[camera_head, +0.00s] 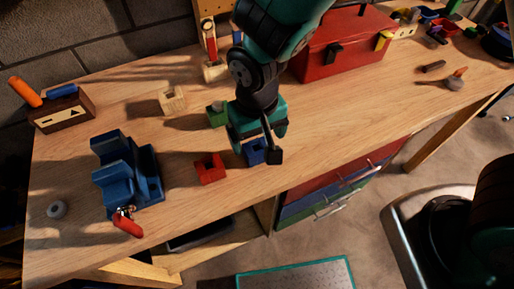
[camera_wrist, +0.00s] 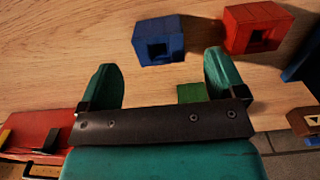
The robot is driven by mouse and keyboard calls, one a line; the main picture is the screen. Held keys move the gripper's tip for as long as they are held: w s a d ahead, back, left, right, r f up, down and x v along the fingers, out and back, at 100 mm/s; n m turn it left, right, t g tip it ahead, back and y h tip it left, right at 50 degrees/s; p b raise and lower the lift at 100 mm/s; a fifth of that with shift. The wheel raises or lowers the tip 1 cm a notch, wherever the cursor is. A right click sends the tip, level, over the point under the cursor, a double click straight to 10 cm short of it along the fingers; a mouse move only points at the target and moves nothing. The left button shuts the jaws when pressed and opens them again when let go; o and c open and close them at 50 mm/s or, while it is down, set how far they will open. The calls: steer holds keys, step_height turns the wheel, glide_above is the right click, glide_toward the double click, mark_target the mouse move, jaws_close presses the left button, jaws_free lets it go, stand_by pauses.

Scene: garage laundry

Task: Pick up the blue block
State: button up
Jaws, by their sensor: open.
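The blue block (camera_wrist: 159,40) lies on the wooden workbench, a small cube with a square hole in one face. In the head view the blue block (camera_head: 254,152) is partly hidden by my gripper (camera_head: 258,140), which is over it.
A red block (camera_wrist: 254,27) lies beside the blue one; it shows left of my gripper in the head view (camera_head: 210,169). A green block (camera_head: 217,115) and a wooden block (camera_head: 172,100) are behind. A blue vise (camera_head: 128,176) stands left, a red toolbox (camera_head: 343,45) behind right.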

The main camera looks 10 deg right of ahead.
mark_target(257, 148)
steer(key=shift+w+f+p, duration=0.15)
steer(key=shift+f+p, duration=0.25)
steer(key=shift+f, duration=0.95)
steer(key=shift+w+f+p, duration=0.1)
steer(key=shift+f+p, duration=0.25)
steer(key=shift+f, duration=0.95)
steer(key=c, duration=1)
